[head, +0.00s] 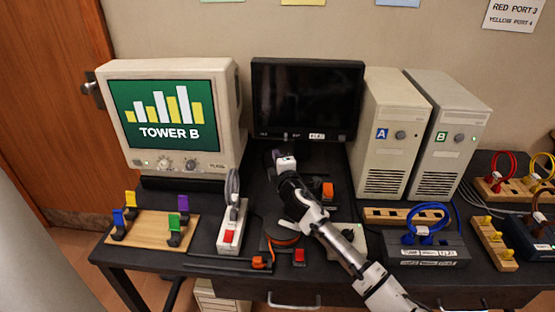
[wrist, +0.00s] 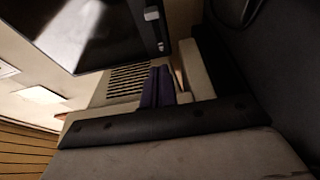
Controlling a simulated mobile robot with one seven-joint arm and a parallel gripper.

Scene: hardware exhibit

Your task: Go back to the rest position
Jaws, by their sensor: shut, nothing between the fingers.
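My arm reaches from the lower right of the head view over the dark table. My gripper (head: 277,154) is at its far end, just below the dark monitor (head: 307,97). In the wrist view my gripper (wrist: 157,88) shows as two purple fingers side by side, closed together with nothing visible between them. The dark monitor (wrist: 85,30) also fills the upper left of the wrist view, tilted. Whether the fingers touch anything is not clear.
A CRT monitor (head: 172,115) reading "TOWER B" stands left. Towers A (head: 388,140) and B (head: 446,135) stand right.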

